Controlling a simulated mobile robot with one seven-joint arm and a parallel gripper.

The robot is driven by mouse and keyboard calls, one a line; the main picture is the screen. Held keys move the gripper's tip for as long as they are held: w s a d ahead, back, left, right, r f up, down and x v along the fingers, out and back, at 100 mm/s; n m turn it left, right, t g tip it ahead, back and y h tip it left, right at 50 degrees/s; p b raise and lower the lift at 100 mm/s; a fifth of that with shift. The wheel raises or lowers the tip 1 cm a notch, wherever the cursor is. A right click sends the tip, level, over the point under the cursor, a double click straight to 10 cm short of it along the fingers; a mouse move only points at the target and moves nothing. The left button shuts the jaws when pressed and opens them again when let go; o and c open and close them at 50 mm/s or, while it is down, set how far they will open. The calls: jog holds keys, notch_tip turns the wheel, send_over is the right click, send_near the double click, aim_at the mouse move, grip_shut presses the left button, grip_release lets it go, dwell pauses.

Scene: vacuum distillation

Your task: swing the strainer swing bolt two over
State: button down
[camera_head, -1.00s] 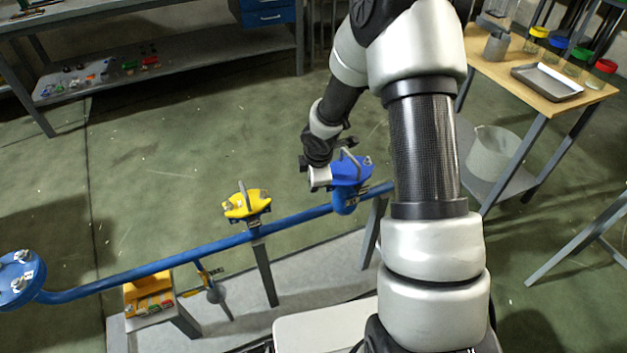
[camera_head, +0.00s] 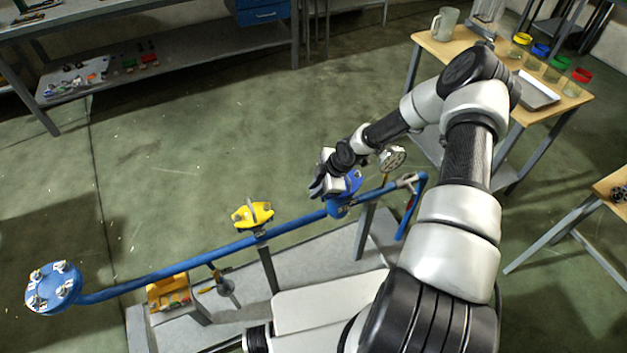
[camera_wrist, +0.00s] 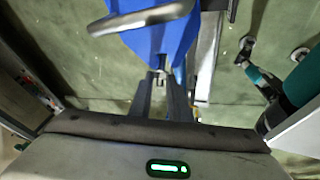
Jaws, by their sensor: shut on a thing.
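The blue strainer (camera_head: 353,182) sits on the blue pipe run right of the yellow-topped fitting, partly hidden by my wrist. In the wrist view its blue cover (camera_wrist: 170,42) fills the upper middle, with a grey metal bar handle (camera_wrist: 142,18) across it. A small metal swing bolt (camera_wrist: 160,77) shows at the near edge of the cover. My gripper (camera_head: 319,188) is at the strainer's left side. In the wrist view its dark fingers (camera_wrist: 163,95) are closed together on the bolt end. The bolt's exact tilt is hard to tell.
The blue pipe (camera_head: 190,263) runs left to a round bolted flange (camera_head: 52,287). A yellow-topped fitting (camera_head: 253,214) stands between. A round gauge (camera_head: 392,157) is right of the strainer. A wooden table (camera_head: 455,52) stands at the back right. Open floor lies behind the pipe.

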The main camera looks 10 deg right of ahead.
jog(key=shift+s+d+p, duration=0.1)
jog(key=shift+d+p, duration=0.1)
jog(key=shift+p, duration=0.1)
jog(key=c, duration=1.9)
grip_release()
jog(key=shift+r, duration=0.1)
jog(key=v, duration=1.7)
jog(key=shift+d, duration=0.45)
